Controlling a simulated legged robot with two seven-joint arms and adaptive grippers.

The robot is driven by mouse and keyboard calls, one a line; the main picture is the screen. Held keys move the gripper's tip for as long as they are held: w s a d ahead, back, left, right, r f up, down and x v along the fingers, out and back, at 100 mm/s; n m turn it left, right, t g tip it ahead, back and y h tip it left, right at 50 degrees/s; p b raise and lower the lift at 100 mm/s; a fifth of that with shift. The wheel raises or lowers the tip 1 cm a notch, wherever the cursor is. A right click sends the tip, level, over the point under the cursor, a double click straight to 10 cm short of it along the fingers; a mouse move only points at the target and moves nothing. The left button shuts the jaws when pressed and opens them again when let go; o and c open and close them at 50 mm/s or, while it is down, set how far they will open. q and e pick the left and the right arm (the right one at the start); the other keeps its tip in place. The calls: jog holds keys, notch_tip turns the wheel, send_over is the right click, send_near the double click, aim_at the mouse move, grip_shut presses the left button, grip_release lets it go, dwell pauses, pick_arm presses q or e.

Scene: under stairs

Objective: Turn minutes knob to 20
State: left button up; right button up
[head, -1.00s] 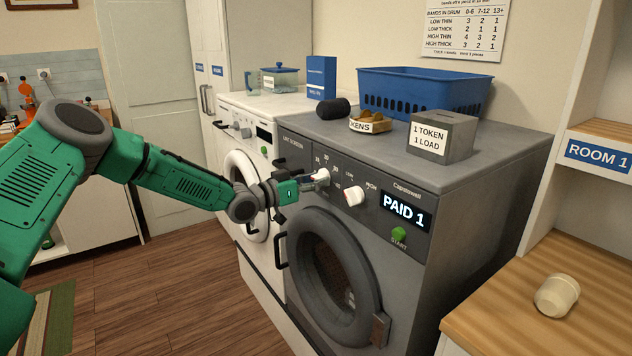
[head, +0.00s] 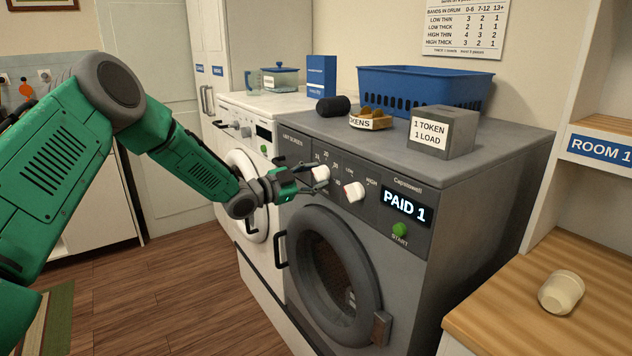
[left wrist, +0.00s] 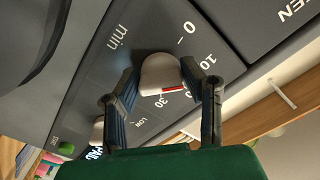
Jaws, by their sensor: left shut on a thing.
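The grey dryer's white minutes knob (head: 320,173) is on the left of its control panel; it also shows in the left wrist view (left wrist: 158,72). My left gripper (head: 308,178) is shut on this knob, with one finger on each side in the left wrist view (left wrist: 160,88). The knob's red mark (left wrist: 174,89) points toward the right finger, between the 10 and 30 labels. The label there is mostly hidden by that finger. The labels 0, 10, 30 and "min" are readable. My right gripper is not in view.
A second white knob (head: 355,191) sits close to the right on the panel. A display reading PAID 1 (head: 405,207) and a green start button (head: 399,230) are farther right. A blue basket (head: 420,88) and a token box (head: 443,134) stand on the dryer.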

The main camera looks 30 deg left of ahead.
pick_arm(q)
jog(key=m+b, duration=0.2)
jog(key=m, duration=0.2)
jog(key=shift+w+r+m, duration=0.1)
jog(key=shift+m, duration=0.3)
jog(key=m+b, duration=0.4)
jog(key=m, duration=0.1)
jog(key=shift+a+m, duration=0.1)
jog(key=shift+m, duration=0.2)
jog(key=o, duration=1.1)
jog(key=shift+o, duration=0.2)
